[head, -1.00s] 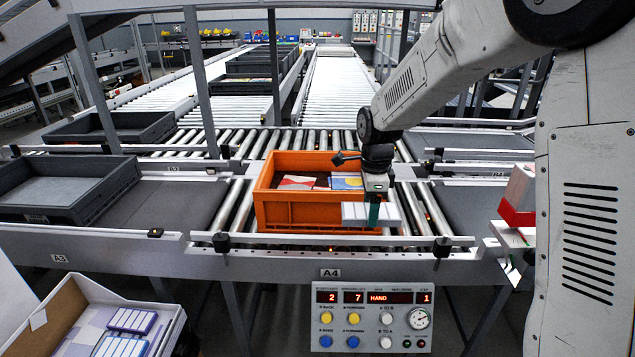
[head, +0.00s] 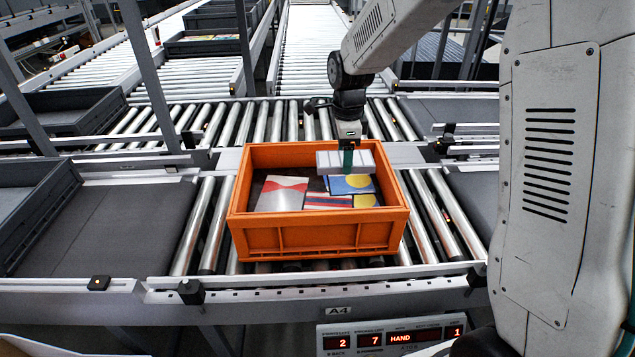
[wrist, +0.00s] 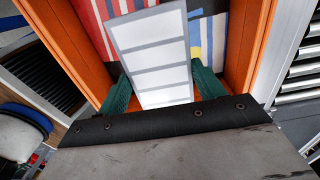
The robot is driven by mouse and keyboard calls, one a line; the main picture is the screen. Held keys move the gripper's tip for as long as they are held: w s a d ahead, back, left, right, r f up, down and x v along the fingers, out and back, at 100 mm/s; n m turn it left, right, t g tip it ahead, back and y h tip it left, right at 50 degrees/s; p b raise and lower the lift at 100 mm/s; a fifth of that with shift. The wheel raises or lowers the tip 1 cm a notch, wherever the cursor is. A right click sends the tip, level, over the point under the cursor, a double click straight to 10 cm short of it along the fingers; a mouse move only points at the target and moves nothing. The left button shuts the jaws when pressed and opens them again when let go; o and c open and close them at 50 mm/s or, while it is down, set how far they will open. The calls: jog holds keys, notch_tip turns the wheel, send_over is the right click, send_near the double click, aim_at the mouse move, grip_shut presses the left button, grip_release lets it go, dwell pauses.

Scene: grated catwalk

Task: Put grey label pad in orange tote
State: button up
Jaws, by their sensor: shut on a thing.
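The grey label pad (head: 345,161), a flat pad with pale label strips, is held by my gripper (head: 348,160). In the wrist view the pad (wrist: 152,55) stands between the two green fingers of my gripper (wrist: 160,92), which are shut on its sides. The orange tote (head: 315,238) sits on the roller conveyor. The pad is over the tote's back right part, apparently above the contents. Its exact height over them cannot be told. The tote wall (wrist: 258,55) also shows in the wrist view.
Flat printed packets (head: 282,194) in red, white, blue and yellow lie on the tote's floor. A dark grey tote (head: 45,215) stands at the left. A control panel (head: 390,338) is at the front edge, and a metal rail (head: 320,283) runs before the tote.

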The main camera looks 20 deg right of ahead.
aim_at(342, 194)
notch_tip(342, 194, down, 10)
jog(key=shift+r, duration=0.25)
jog(key=shift+f, duration=0.1)
jog(key=o, duration=1.1)
jog(key=shift+c, duration=0.2)
